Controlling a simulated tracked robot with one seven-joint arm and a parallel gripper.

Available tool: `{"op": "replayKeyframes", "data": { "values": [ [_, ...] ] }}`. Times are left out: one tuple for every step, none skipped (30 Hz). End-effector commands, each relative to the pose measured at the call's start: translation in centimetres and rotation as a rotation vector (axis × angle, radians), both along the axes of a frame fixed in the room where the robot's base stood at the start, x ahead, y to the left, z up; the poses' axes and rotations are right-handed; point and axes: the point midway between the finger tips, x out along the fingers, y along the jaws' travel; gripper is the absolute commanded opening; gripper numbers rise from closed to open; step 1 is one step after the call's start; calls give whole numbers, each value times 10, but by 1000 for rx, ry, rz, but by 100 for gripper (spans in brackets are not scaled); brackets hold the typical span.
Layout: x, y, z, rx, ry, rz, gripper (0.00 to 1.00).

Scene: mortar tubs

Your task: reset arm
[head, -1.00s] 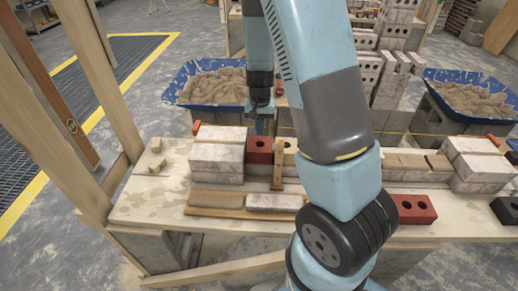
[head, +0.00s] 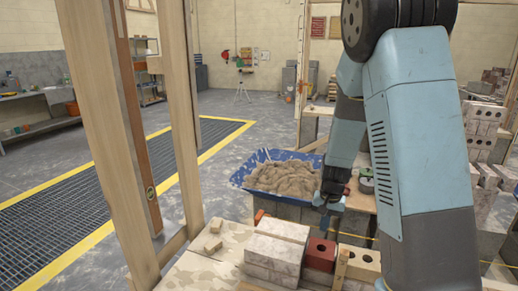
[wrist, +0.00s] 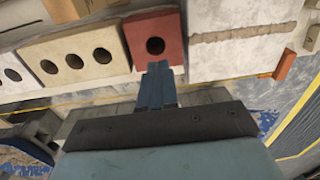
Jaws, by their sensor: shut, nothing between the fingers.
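My gripper (head: 325,222) is shut and empty, pointing down just behind the red brick (head: 320,254) on the wooden bench. In the wrist view, its closed blue fingers (wrist: 158,85) overlap the near edge of the red brick (wrist: 155,22), which shows one round hole; I cannot tell whether they touch it. My arm fills much of the right side of the head view and hides part of the bench.
Stacked pale bricks (head: 275,251) stand left of the red brick, and a holed cream brick (head: 364,263) stands right. A blue tub (head: 240,177) of mortar is behind. Wooden posts (head: 181,110) rise at left. Open floor (head: 232,206) lies beyond the bench's left.

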Motion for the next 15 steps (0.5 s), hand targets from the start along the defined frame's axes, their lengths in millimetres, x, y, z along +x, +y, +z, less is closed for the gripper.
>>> {"op": "replayKeyframes", "data": {
  "values": [
    [-2,2,15,14,-19,11,0],
    [-4,2,23,20,-27,17,0],
    [-7,3,33,28,-37,25,0],
    [-10,4,40,35,-44,31,0],
    [-12,5,47,41,-52,39,0],
    [-15,6,57,46,-63,49,0],
    [-18,6,64,51,-71,56,0],
    [-21,6,72,55,-79,63,0],
    [-25,7,81,61,-90,73,0],
    [-28,7,88,64,-99,80,0],
    [-31,8,95,67,-107,88,0],
    [-35,8,104,71,-118,98,0],
    [-39,8,110,73,-126,105,0],
    [-42,8,117,75,-136,112,0],
    [-47,8,126,76,-148,122,0]
  ]
}}
